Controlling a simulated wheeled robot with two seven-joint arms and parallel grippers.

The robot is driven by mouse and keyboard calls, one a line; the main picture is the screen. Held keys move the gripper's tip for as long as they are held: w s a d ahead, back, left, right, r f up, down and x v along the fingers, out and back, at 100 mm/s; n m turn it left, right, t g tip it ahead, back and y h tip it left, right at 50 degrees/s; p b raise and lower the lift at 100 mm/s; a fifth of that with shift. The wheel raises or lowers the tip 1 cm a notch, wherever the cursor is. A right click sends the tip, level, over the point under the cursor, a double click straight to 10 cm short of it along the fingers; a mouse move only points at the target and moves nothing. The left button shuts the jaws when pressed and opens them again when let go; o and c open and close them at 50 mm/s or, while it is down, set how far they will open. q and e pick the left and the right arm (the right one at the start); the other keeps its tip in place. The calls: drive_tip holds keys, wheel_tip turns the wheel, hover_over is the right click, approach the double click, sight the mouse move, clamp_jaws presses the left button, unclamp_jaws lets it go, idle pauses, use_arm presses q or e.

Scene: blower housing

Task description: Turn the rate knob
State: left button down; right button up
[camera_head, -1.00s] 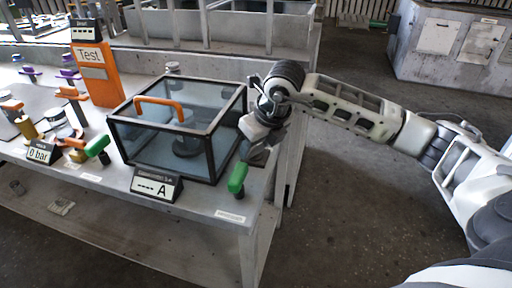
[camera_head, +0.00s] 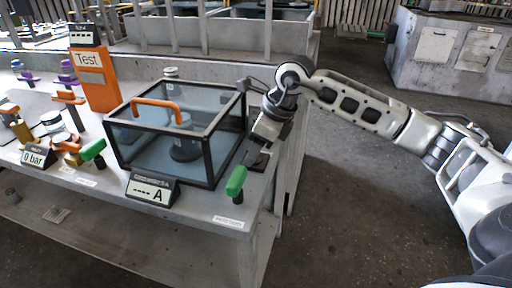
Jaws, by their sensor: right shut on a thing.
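A knob with a green handle (camera_head: 236,181) stands at the front right corner of the bench, above a small white label too small to read. I cannot tell from the label whether it is the rate knob. My right gripper (camera_head: 247,160) reaches down to it from behind and is shut at the handle's upper end; its fingertips are small and partly hidden. A second green handle (camera_head: 93,150) sits left of the glass case. My left gripper is not in view.
A black-framed glass case (camera_head: 208,158) with an orange handle stands just left of my right gripper. An "A" display (camera_head: 152,189) stands in front of it. A "0 bar" display (camera_head: 37,157) and an orange "Test" panel (camera_head: 93,82) are further left. Open floor lies right.

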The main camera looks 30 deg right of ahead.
idle(0.3)
drive_tip(key=o, duration=1)
use_arm(q)
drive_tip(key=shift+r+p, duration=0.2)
drive_tip(key=shift+p, duration=0.45)
use_arm(e)
drive_tip(key=v, duration=1.6)
drive_tip(key=shift+d, duration=0.1)
